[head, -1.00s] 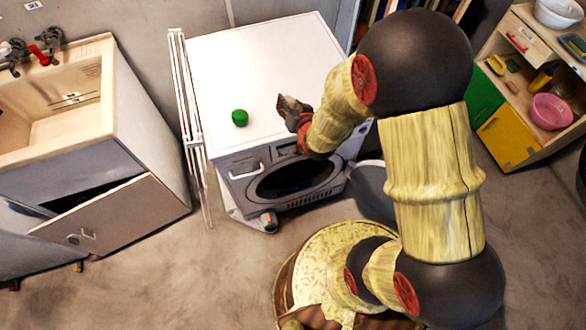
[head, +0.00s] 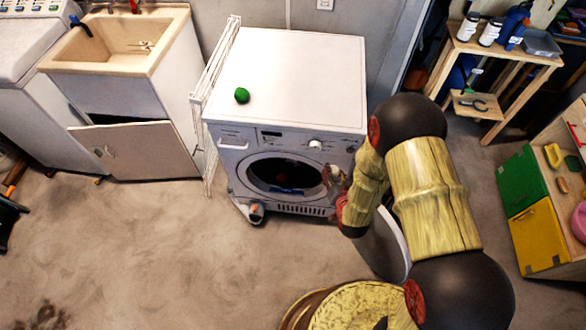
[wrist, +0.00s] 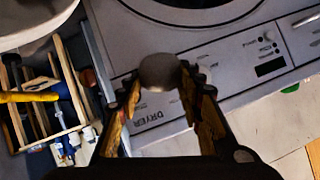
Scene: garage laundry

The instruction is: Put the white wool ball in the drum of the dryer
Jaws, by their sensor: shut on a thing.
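The white dryer (head: 290,75) stands against the back wall, and its front faces me. Its round drum opening (head: 283,174) is dark, with something blue and something reddish showing inside. A round pale panel (head: 392,245), probably the dryer door swung open, shows partly behind my arm. My gripper (head: 335,180) is in front of the dryer, just right of the drum opening. In the wrist view my gripper (wrist: 160,85) is shut on the white wool ball (wrist: 159,71), which looks greyish in shade. The ball is not clear in the head view.
A green ball (head: 242,95) lies on the dryer top. A white folded rack (head: 213,95) stands left of the dryer. A sink cabinet (head: 130,95) with its door open is farther left. A wooden shelf (head: 500,60) stands at the right.

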